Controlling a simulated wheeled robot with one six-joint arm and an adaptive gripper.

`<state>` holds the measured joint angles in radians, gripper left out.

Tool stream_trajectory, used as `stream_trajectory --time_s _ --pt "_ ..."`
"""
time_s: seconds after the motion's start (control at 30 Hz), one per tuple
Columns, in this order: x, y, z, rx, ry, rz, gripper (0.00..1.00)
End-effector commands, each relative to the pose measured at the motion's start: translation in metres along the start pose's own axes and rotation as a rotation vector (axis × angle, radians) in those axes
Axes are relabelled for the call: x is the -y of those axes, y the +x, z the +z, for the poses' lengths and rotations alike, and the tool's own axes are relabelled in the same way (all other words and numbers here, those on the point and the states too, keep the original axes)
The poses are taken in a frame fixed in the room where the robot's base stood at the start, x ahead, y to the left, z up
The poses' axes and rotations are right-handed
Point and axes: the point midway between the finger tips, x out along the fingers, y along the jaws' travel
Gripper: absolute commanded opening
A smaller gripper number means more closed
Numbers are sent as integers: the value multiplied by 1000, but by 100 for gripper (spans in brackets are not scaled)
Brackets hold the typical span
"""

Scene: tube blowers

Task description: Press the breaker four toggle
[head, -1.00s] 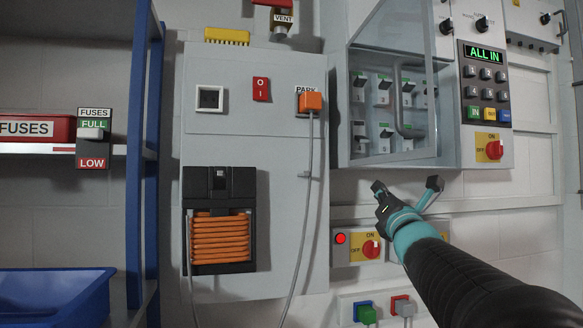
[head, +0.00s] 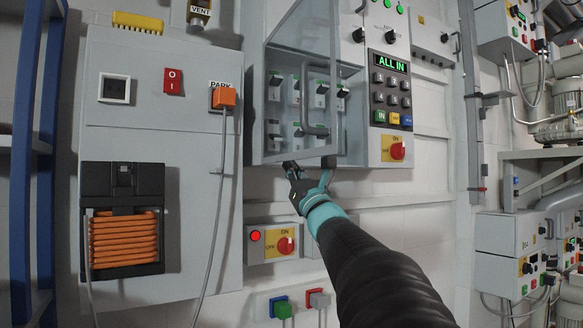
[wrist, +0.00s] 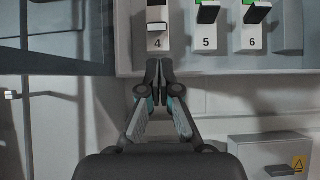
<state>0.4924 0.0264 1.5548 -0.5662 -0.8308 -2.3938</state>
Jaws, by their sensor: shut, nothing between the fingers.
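Breaker four toggle (wrist: 157,26) is at the top of the wrist view, above the printed 4. It has a dark lever with a pale end, and no green shows on its visible part. Breakers five (wrist: 206,14) and six (wrist: 254,14) stand to its right, with green showing above their levers. My gripper (wrist: 158,64) is shut and empty, its tips just below the 4 and seemingly apart from the toggle. In the head view my gripper (head: 308,178) is by the lower edge of the breaker cabinet (head: 256,120); breaker four is hard to single out there.
The glass door (head: 300,35) of the cabinet stands swung out, with a grey handle (head: 334,95). A keypad panel (head: 391,90) reading ALL IN is to the right. A red rotary switch (head: 285,245) and a red lamp (head: 255,235) sit below.

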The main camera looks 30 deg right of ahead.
Motion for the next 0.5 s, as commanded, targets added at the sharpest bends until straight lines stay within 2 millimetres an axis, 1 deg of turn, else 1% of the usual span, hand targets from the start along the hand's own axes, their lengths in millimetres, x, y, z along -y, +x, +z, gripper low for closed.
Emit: stream_trajectory --time_s 0.03,0.2,0.33,0.5 --pt "0 12 1 1 1 2 0" --pt "0 40 1 0 1 1 0" --pt "0 56 1 0 1 0 0" --pt "0 68 1 1 1 0 0"
